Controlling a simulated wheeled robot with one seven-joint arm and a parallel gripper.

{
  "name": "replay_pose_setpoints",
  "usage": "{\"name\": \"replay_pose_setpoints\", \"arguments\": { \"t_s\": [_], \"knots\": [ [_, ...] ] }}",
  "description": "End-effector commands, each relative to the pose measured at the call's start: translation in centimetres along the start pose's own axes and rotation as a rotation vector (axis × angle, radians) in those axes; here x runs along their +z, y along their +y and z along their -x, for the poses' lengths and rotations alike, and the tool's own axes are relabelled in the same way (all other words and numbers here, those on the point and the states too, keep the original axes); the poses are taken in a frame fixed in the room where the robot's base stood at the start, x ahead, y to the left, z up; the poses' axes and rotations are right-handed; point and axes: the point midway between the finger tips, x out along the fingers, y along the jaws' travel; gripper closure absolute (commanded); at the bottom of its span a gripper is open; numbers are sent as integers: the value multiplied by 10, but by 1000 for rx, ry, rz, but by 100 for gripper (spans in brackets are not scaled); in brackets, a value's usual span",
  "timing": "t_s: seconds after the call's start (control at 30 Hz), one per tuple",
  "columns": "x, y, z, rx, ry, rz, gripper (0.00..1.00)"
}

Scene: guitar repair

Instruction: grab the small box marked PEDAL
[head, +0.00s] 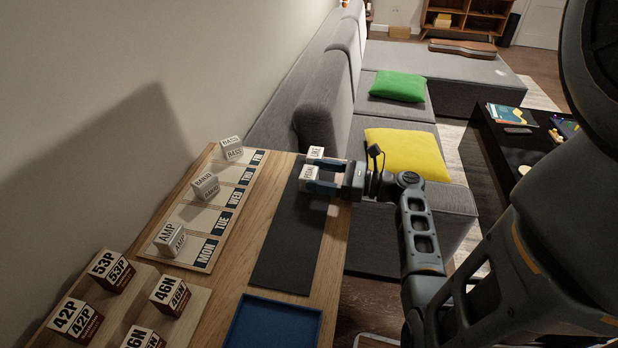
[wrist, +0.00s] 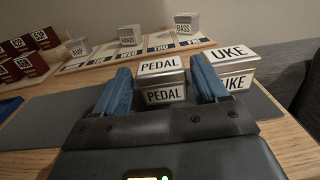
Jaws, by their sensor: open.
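The small box marked PEDAL (wrist: 162,80) is white on top with a metallic grey lower part. In the wrist view it stands between the two blue fingers of my gripper (wrist: 163,92), which is open, and a gap shows at the left finger. In the head view the PEDAL box (head: 309,173) stands at the far end of the dark mat (head: 290,240), with my gripper (head: 322,178) reaching it from the right. The box marked UKE (wrist: 232,68) stands just right of the right finger; it also shows behind the PEDAL box in the head view (head: 316,152).
A day board (head: 205,225) on the wooden table holds boxes marked AMP (head: 169,240), BANJO (head: 205,185) and BASS (head: 231,147). Several dark red boxes stand at front left. A blue tray (head: 272,322) lies at the front. The grey sofa (head: 325,105) stands beyond the table.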

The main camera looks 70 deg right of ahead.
Motion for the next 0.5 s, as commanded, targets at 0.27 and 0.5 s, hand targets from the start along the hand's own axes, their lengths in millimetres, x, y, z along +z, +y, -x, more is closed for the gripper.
{"name": "replay_pose_setpoints", "arguments": {
  "t_s": [0.27, 0.5],
  "knots": [
    [0, 0, 0, 0, 0, 0, 41],
    [0, 0, 0, 1, 0, 0, 64]
  ]
}}
